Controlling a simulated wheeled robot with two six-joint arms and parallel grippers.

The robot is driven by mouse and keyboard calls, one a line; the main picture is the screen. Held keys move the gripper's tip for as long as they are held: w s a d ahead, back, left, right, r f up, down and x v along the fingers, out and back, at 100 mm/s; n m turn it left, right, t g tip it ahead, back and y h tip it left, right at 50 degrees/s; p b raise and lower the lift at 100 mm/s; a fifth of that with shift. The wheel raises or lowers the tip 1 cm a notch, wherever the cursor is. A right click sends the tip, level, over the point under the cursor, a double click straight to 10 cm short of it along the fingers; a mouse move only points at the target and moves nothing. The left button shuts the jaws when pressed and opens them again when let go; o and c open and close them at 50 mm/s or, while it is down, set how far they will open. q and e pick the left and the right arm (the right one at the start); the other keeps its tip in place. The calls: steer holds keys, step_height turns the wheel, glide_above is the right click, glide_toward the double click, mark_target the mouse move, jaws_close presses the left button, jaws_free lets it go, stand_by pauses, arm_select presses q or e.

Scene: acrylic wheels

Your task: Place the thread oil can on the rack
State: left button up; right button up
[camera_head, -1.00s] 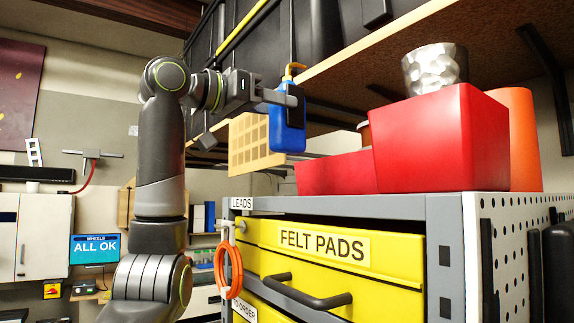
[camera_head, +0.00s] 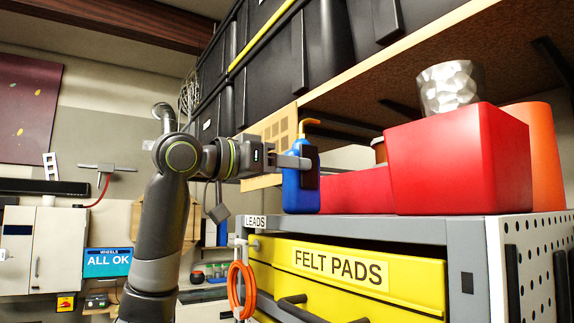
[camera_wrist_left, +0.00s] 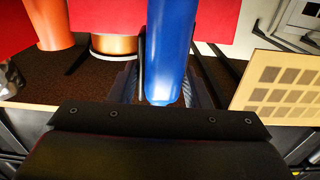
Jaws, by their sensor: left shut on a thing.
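The oil can is a blue bottle (camera_head: 291,192) with an orange-yellow spout on top. My left gripper (camera_head: 308,172) is shut on its upper body and holds it upright. Its base appears level with the top of the grey drawer unit (camera_head: 398,227), near the back left corner; I cannot tell whether it touches. In the left wrist view the blue bottle (camera_wrist_left: 170,45) sits between the fingers (camera_wrist_left: 163,85). I cannot tell for sure which piece is the rack. My right gripper is not in view.
Red bins (camera_head: 460,165) stand on the unit, right of the can, with an orange cup (camera_head: 541,150) behind. A wooden shelf (camera_head: 400,65) with black crates hangs above. Orange leads (camera_head: 241,290) hang at the unit's left front. A tan perforated panel (camera_head: 276,128) is behind the can.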

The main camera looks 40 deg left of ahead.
arm_select(q)
steer(key=shift+d, duration=0.15)
steer(key=o, duration=0.7)
steer(key=shift+s+f, duration=0.1)
steer(key=shift+r, duration=0.2)
steer(key=b+v, duration=0.6)
steer(key=v, duration=0.6)
steer(key=shift+f, duration=0.1)
